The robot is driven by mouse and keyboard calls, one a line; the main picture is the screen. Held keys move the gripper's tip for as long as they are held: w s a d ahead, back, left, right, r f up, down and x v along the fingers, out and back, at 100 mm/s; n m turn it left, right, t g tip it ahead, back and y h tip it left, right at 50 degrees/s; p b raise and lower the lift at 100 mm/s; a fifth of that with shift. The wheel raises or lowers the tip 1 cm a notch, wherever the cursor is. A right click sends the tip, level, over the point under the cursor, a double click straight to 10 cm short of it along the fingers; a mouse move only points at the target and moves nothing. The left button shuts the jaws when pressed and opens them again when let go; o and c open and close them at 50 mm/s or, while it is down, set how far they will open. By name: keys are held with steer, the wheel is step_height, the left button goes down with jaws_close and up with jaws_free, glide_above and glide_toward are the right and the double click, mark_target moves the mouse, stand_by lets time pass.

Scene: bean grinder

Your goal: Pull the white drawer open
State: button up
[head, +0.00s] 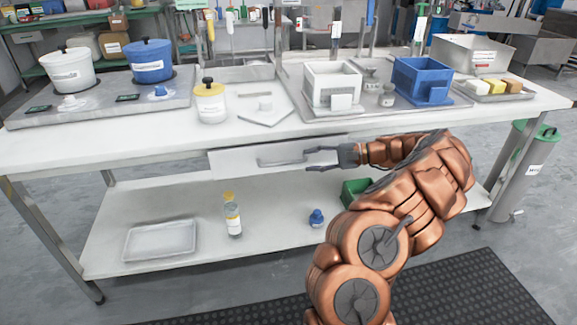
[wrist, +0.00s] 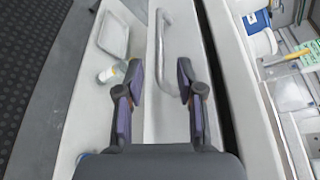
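The white drawer (head: 235,163) sits under the front edge of the white table and carries a long metal bar handle (head: 280,161). My gripper (head: 310,158) is at the right end of the handle, its two fingers spread and pointing left along the drawer front. In the wrist view the drawer front (wrist: 195,25) runs up the picture. The handle (wrist: 161,45) lies ahead of and between the open fingertips (wrist: 160,75), with nothing held. I cannot tell whether a finger touches the handle. A dark gap runs along the drawer's top edge.
The tabletop (head: 150,137) above holds pots, a yellow-lidded jar (head: 209,103), a white box (head: 333,85) and a blue box (head: 421,80). The lower shelf (head: 270,225) bears a tray (head: 160,239), a bottle (head: 232,215) and a green bin (head: 352,190).

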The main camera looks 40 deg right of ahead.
mark_target(293, 162)
steer(key=b+x, duration=0.1)
steer(key=x, duration=0.6)
steer(key=shift+a, duration=0.2)
jaws_close()
stand_by(0.5)
